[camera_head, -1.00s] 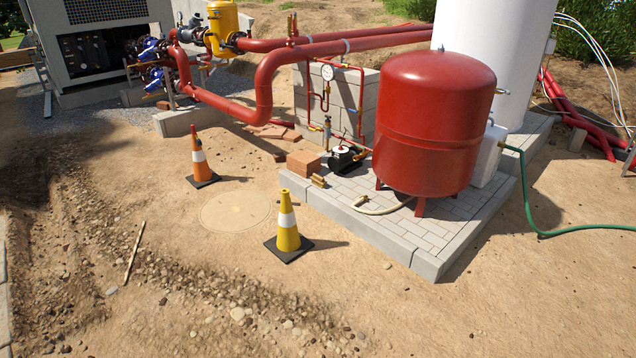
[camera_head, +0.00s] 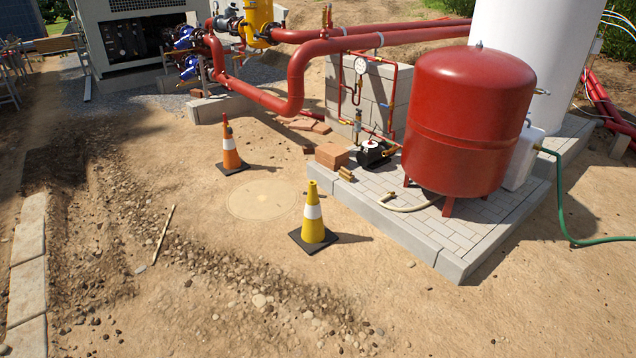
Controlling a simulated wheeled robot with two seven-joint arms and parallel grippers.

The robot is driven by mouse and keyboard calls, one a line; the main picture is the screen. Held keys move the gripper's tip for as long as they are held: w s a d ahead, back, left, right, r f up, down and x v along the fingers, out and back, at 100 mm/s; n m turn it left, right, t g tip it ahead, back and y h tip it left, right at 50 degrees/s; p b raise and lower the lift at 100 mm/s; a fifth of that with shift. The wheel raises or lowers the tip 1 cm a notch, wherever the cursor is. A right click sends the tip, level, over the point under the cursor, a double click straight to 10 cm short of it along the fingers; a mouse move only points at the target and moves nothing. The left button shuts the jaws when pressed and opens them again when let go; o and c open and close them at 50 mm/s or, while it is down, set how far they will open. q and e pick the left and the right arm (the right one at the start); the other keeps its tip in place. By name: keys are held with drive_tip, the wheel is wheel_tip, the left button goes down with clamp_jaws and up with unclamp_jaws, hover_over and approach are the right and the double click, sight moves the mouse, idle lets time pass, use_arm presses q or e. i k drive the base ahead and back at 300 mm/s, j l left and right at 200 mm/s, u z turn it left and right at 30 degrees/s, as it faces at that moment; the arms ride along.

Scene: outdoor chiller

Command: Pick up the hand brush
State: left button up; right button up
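I cannot make out a hand brush anywhere in the head view. A thin pale stick (camera_head: 164,235) lies on the dirt at the left; I cannot tell that it is part of a brush. Neither of my grippers is in view.
A yellow cone (camera_head: 313,220) and an orange cone (camera_head: 231,150) stand on the dirt. A red tank (camera_head: 468,120) stands on a paved plinth (camera_head: 440,255) with a small pump (camera_head: 374,155). Red pipes (camera_head: 297,75) run behind. Stone slabs (camera_head: 28,243) edge the left. The front dirt is open.

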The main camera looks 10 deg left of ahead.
sight(347, 174)
drive_tip(key=i+j+u, duration=0.1)
drive_tip(key=i+u, duration=0.3)
drive_tip(key=i, duration=0.4)
drive_tip(key=i+l+u, duration=0.15)
drive_tip(key=i+u, duration=0.2)
drive_tip(key=i, duration=0.45)
drive_tip(key=i+j+u, duration=0.15)
drive_tip(key=i+u, duration=0.3)
drive_tip(key=i, duration=0.45)
drive_tip(key=i+l+u, duration=0.2)
drive_tip(key=i+u, duration=0.3)
drive_tip(key=i, duration=0.35)
drive_tip(key=i+z, duration=0.1)
drive_tip(key=i, duration=0.75)
drive_tip(key=i+j, duration=0.2)
drive_tip(key=i, duration=0.65)
drive_tip(key=i+l+z, duration=0.2)
drive_tip(key=i+z, duration=0.95)
drive_tip(key=z, duration=0.15)
drive_tip(key=i+j+z, duration=0.2)
drive_tip(key=i+z, duration=0.25)
drive_tip(key=k, duration=0.1)
